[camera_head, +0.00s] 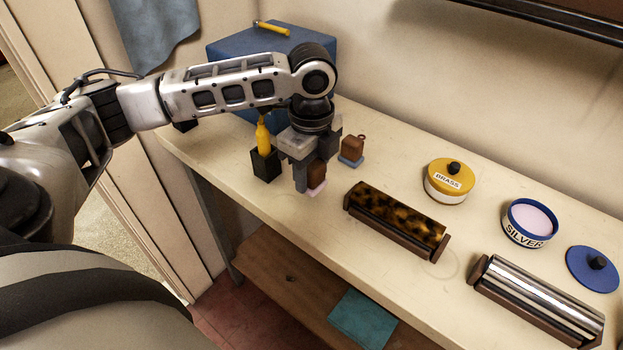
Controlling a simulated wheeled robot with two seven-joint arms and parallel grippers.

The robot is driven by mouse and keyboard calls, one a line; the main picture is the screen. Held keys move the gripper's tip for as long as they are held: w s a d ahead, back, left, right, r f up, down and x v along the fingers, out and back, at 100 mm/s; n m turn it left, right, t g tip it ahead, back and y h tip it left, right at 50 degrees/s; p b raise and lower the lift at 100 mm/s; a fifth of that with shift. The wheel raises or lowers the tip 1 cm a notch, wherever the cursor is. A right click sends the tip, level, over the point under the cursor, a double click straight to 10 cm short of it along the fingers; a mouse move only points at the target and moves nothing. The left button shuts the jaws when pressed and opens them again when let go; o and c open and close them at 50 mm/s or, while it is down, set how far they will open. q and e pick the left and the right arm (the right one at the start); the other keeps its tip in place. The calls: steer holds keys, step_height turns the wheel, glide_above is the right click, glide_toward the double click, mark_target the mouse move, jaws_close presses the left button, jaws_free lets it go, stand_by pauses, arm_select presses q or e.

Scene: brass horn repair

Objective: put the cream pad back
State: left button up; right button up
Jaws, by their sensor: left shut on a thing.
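My left gripper (309,176) is over the left half of the bench, pointing down. It is shut on a brown-handled pad (317,188) with a pale pinkish-cream underside. The fingers hide part of it, and I cannot tell whether its underside touches the bench. A second pad with a brown handle and a blue base (351,158) stands on the bench just right of the gripper. My right gripper is not in view.
A black holder (265,165) with a yellow bottle stands left of the gripper. A tortoiseshell cylinder (395,217), closed BRASS tin (447,187), open SILVER tin (528,239), blue lid (593,270) and silver cylinder (540,297) lie rightward. A blue box (235,50) stands behind my arm.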

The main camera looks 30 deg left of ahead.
mark_target(312, 164)
arm_select(q)
steer(key=shift+s+f, duration=0.1)
steer(key=shift+f, duration=1.15)
steer(key=o, duration=1)
steer(key=shift+f, duration=0.1)
steer(key=shift+r, duration=0.2)
step_height(312, 164, up, 12)
